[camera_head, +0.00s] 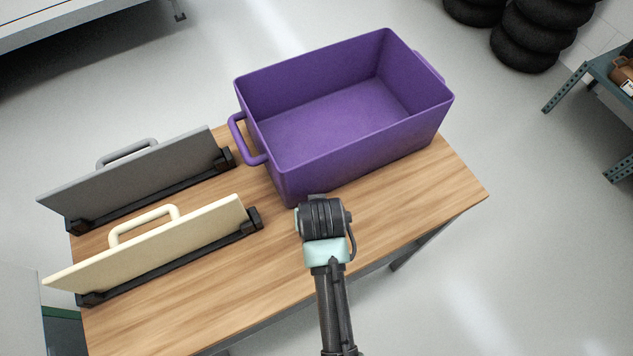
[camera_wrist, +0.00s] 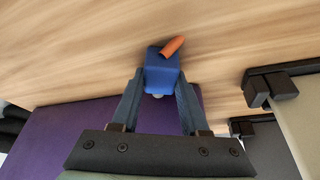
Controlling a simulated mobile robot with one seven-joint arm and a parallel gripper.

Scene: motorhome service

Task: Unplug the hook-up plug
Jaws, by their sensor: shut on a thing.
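The hook-up plug shows in the wrist view as a blue block (camera_wrist: 161,76) with a short orange cable piece (camera_wrist: 172,46) at its far end. My gripper (camera_wrist: 160,88) is shut on it, one finger on each side. The wooden tabletop (camera_wrist: 75,55) lies behind the plug. I cannot tell the gap between them. No socket shows clearly in either view. In the head view, my arm's end is over the table in front of the purple bin. The fingers and the plug are hidden there.
A large empty purple bin (camera_head: 340,165) stands on the table's back right part. To the left stand a grey panel (camera_head: 150,178) and a cream panel (camera_head: 160,240), each with a handle and black holders. The table's front right (camera_head: 430,195) is clear. Stacked tyres (camera_head: 530,40) stand on the floor beyond.

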